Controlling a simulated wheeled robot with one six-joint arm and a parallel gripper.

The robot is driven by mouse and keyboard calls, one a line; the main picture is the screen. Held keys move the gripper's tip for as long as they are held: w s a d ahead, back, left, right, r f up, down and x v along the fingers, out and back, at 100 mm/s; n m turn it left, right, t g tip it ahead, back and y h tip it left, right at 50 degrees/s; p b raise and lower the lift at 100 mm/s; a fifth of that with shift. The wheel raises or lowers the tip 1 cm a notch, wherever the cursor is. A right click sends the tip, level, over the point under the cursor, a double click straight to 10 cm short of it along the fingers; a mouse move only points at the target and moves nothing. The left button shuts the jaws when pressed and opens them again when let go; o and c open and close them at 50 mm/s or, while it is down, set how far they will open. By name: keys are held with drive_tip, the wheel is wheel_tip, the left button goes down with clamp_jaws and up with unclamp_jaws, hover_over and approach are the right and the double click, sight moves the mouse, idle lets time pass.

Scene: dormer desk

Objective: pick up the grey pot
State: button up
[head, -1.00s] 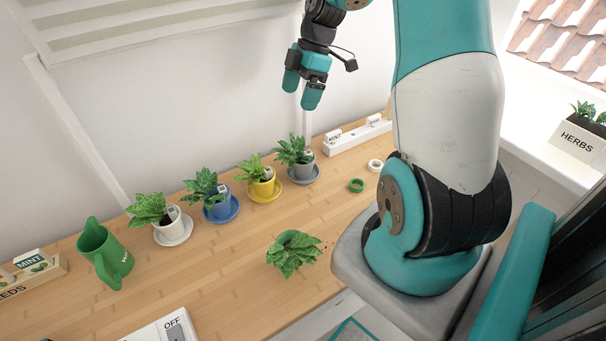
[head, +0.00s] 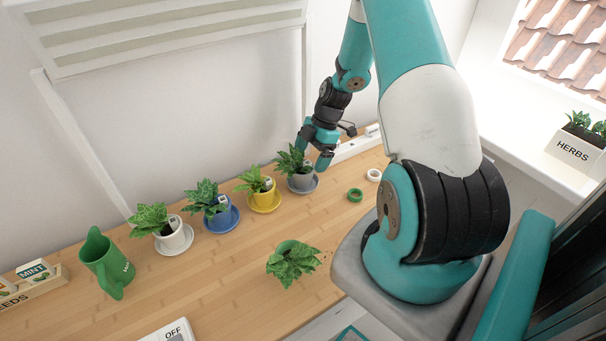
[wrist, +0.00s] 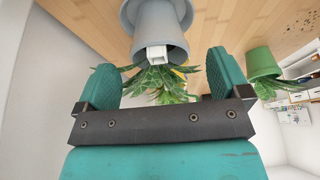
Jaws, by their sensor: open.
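The grey pot (head: 302,181) stands upright on its grey saucer (head: 303,190) at the right end of the row of potted plants, with a leafy plant and a small white tag. My gripper (head: 316,155) is close to it, at its upper right in the head view. In the wrist view my gripper (wrist: 168,82) is open, and the grey pot (wrist: 158,38) shows just beyond and between its fingertips, apart from them. Its leaves hang into the space between the fingers. I cannot tell from the head view exactly how far the fingers are from the pot.
A yellow pot (head: 265,194) stands left of it, then a blue pot (head: 219,214) and a white pot (head: 171,236). A green ring (head: 355,195) and a white ring (head: 374,175) lie to the right. A white strip (head: 352,150) lies behind.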

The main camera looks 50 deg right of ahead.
sight(305, 167)
drive_tip(key=p+x, duration=0.1)
drive_tip(key=x, duration=0.4)
drive_tip(key=shift+w+p, duration=0.1)
drive_tip(key=shift+p, duration=0.25)
drive_tip(key=c, duration=0.9)
drive_tip(key=shift+c, duration=0.5)
drive_tip(key=shift+d+r, duration=0.1)
drive_tip(key=shift+r, duration=0.05)
